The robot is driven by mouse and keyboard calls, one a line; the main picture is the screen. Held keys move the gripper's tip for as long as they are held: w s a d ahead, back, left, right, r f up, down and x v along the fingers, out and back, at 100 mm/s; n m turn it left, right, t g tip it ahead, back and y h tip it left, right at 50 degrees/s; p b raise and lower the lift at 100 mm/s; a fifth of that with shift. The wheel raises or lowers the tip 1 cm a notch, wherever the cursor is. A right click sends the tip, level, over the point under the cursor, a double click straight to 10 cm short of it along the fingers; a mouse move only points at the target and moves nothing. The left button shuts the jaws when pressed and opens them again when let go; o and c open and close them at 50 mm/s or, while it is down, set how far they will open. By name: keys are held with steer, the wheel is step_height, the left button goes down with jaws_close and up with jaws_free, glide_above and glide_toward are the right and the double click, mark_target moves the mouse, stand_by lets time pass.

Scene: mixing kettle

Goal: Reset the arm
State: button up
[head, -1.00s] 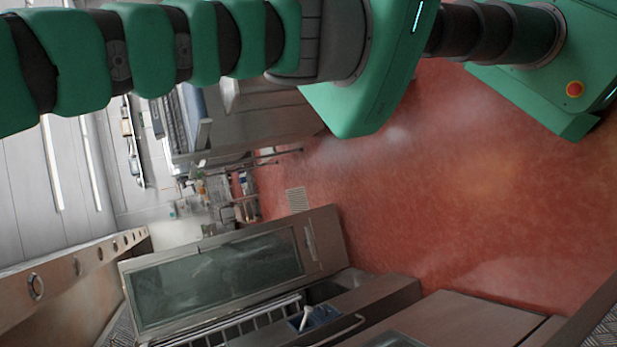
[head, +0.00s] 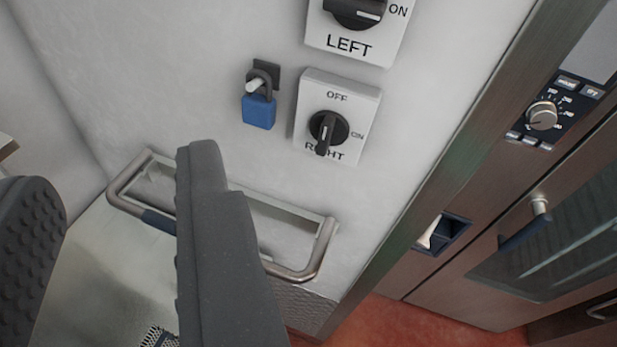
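My gripper (head: 118,190) shows at the lower left of the head view. Its two dark grey fingers stand wide apart with nothing held between them. The right finger covers part of a metal rail handle (head: 318,250) with a blue grip on the white wall; I cannot tell whether it touches it. Above are the RIGHT switch (head: 328,127), its black knob upright in line with OFF, and the LEFT switch (head: 355,14), cut by the top edge, its knob toward ON. The rest of my arm is out of view.
A blue padlock (head: 259,110) hangs on the wall left of the RIGHT switch. A brown metal oven front (head: 540,215) with a dial, a recessed switch and a glass door fills the right. Red floor (head: 400,322) shows below.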

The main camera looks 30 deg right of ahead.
steer(key=shift+m, duration=0.3)
steer(key=f+b, duration=0.2)
steer(key=d+f+b, duration=0.1)
steer(key=f+b, duration=0.1)
steer(key=b, duration=0.1)
steer(key=shift+s+f, duration=0.2)
steer(key=shift+f, duration=0.1)
